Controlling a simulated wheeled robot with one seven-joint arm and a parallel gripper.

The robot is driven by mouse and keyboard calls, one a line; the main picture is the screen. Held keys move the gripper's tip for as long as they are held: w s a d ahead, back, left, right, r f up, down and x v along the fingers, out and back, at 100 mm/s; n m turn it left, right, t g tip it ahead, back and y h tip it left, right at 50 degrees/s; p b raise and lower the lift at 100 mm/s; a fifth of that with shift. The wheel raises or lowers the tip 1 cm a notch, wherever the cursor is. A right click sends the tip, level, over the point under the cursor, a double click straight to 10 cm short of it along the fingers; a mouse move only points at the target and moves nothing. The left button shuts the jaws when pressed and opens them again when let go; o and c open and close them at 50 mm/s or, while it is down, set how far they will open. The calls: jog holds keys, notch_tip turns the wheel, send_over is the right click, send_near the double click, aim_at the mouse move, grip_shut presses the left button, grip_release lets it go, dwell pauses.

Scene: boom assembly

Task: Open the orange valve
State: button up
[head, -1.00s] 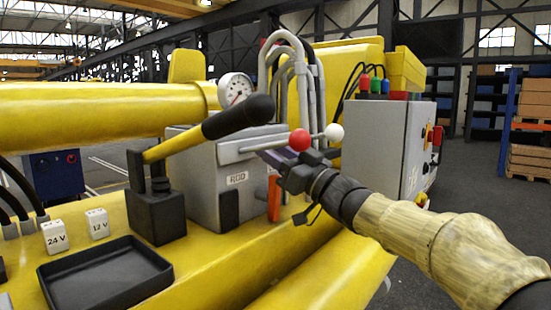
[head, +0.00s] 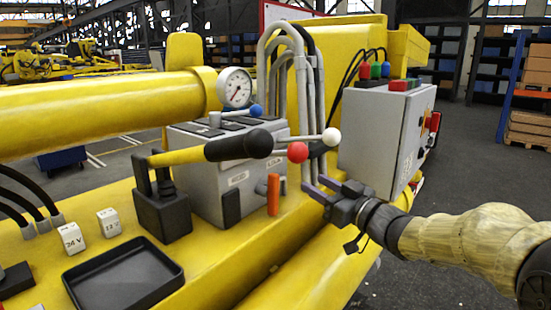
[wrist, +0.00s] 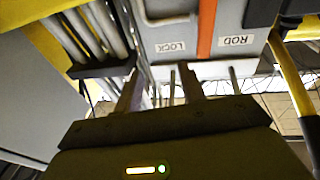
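The orange valve handle (head: 273,194) stands upright on the front of the grey control box (head: 208,190), near its right end. In the wrist view the orange handle (wrist: 207,28) shows as a strip between the LOCK and ROD labels, cut off by the top edge. My gripper (head: 319,188) is to the right of the handle, apart from it. Its two fingers are spread with nothing between them. In the wrist view the fingers of my gripper (wrist: 160,88) point toward the box, with the handle beyond and slightly right of them.
A black-gripped yellow lever (head: 210,151) crosses in front of the box. A red ball knob (head: 297,152) and a white ball knob (head: 332,137) stick out above my gripper. Grey pipes (head: 305,100) rise behind. A grey cabinet (head: 380,140) stands at right.

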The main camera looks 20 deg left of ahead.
aim_at(277, 184)
jog(key=s+d+n+g+p, duration=0.1)
jog(key=s+d+g+p, duration=0.2)
jog(key=p, duration=0.9)
jog(key=s+d, duration=0.3)
jog(key=s, duration=0.2)
jog(key=shift+s+d+r, duration=0.2)
jog(key=shift+s+r, duration=0.05)
jog(key=p+x, duration=0.3)
jog(key=x, duration=0.5)
jog(key=p+x, duration=0.3)
jog(key=x, duration=0.5)
jog(key=shift+s+a+r+p, duration=0.1)
jog(key=shift+a+r+p, duration=0.05)
jog(key=shift+a+p, duration=0.25)
jog(key=shift+a, duration=0.4)
jog(key=shift+c, duration=0.4)
